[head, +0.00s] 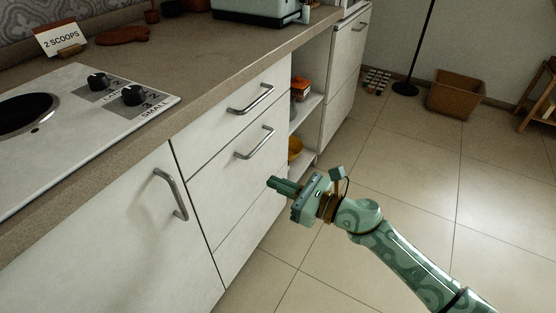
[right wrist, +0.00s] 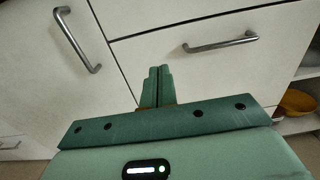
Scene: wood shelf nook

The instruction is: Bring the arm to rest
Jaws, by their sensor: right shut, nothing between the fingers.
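My right gripper (head: 272,184) is green and shut, with nothing between its fingers. In the head view its arm comes in from the lower right and the fingers point left, in front of the white drawer fronts. In the right wrist view the two fingers (right wrist: 159,72) lie together in front of a white drawer front, below a metal bar handle (right wrist: 220,44). I cannot tell how far the fingertips are from the front. My left gripper is not in view.
The counter (head: 215,62) carries a white hob (head: 75,140) with black knobs and a "2 SCOOPS" card (head: 60,38). Open shelves (head: 306,110) hold a yellow bowl (head: 295,148). A wicker basket (head: 456,94) and a lamp stand (head: 405,89) are at the back. The tiled floor between is clear.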

